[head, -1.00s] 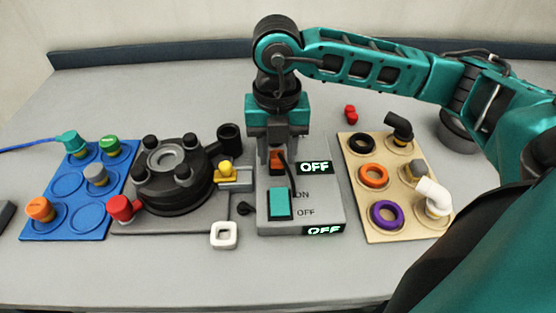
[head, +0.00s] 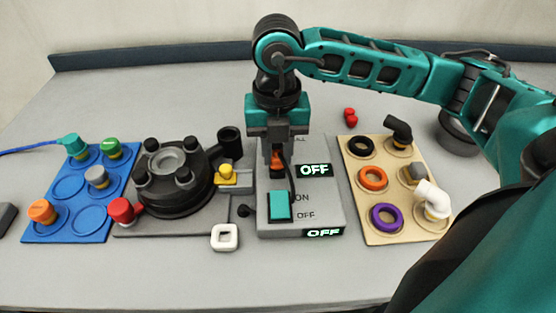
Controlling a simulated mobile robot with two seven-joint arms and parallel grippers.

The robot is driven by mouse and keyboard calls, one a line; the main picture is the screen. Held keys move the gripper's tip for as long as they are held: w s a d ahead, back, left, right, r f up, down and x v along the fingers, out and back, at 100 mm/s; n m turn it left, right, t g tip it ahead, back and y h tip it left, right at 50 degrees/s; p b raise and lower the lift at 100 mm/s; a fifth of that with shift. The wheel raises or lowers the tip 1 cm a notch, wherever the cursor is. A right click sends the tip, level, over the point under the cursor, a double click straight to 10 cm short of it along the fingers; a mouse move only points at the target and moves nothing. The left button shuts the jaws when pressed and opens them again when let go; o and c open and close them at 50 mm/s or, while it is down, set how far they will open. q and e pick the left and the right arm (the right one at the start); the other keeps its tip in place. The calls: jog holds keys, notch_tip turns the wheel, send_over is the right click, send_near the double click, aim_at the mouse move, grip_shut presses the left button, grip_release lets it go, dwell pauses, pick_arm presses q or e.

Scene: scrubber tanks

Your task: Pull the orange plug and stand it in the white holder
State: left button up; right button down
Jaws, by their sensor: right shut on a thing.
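The orange plug (head: 277,160) is in the head view, at the upper part of the grey switch panel (head: 327,205). A black cable runs down from it. My right gripper (head: 276,153) comes from above and is shut on the plug, hiding part of it. I cannot tell whether the plug is still seated in the panel. The white holder (head: 216,238), a small square with an opening, lies empty on the table to the lower left of the panel. The teal rocker switch (head: 279,207) sits below the plug, and both displays read OFF. My left gripper is not in view.
Left of the panel is a round black tank lid (head: 205,197) on a grey base with a yellow knob (head: 226,171). A blue board (head: 67,230) holds several fittings. A tan board (head: 352,190) with rings and elbows stands right. The table's front is clear.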

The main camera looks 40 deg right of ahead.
aim_at(275, 156)
jog(key=shift+r+p, duration=1.35)
jog(key=shift+r, duration=0.85)
jog(key=shift+f, duration=0.1)
jog(key=shift+s+a, duration=0.1)
jog(key=shift+a, duration=0.15)
jog(key=s+a, duration=0.2)
jog(key=a, duration=0.5)
jog(key=s+a+p, duration=0.1)
jog(key=s+a, duration=0.1)
jog(key=a, duration=0.4)
jog(key=shift+s+a, duration=0.35)
jog(key=shift+s, duration=0.05)
